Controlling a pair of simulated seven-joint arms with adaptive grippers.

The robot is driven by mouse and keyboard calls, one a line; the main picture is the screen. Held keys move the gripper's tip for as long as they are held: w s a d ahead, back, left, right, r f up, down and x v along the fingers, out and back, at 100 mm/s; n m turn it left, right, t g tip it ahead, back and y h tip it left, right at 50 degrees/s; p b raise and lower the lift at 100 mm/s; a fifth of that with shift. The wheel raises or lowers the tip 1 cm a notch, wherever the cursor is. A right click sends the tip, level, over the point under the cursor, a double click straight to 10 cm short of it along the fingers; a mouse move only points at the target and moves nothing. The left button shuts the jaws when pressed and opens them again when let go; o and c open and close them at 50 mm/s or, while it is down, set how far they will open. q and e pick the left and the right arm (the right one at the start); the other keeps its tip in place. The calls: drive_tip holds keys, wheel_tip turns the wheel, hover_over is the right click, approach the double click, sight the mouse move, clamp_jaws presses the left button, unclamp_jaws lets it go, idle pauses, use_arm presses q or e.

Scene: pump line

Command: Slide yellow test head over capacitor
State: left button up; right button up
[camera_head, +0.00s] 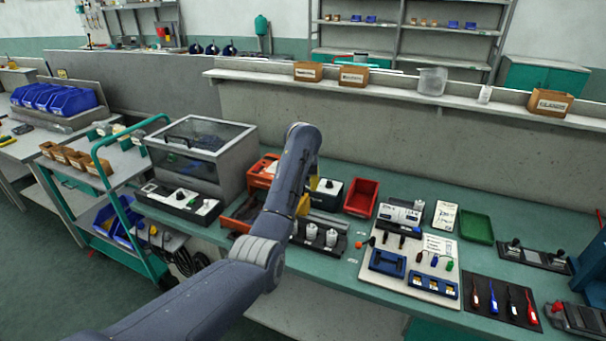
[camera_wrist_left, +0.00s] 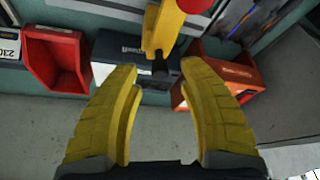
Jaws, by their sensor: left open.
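The yellow test head (camera_wrist_left: 166,25) is at the top middle of the left wrist view, with a red knob at its upper right and a dark tip below. My left gripper (camera_wrist_left: 158,72) is open and its two yellow fingers point toward the test head. Nothing is clearly held between them. In the head view, my left arm hides most of the hand; a bit of yellow (camera_head: 303,205) shows beside it, and I cannot tell whether it is finger or test head. Two white-topped cylinders (camera_head: 331,238), possibly capacitors, stand in a black holder at the bench's front. My right gripper is out of view.
A red bin (camera_head: 361,197) stands right of a dark box (camera_head: 327,193). An orange bin (camera_head: 262,171) is behind my arm's left side. A clear-lidded grey case (camera_head: 203,150) stands further left. A white tool board (camera_head: 412,264) lies to the right, near a green tray (camera_head: 477,226).

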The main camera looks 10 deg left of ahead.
use_arm(q)
drive_tip(key=a+v, duration=0.1)
drive_tip(key=v, duration=0.9)
drive_tip(key=shift+d+r, duration=0.25)
drive_tip(key=shift+d, duration=0.25)
drive_tip(key=shift+s, duration=0.15)
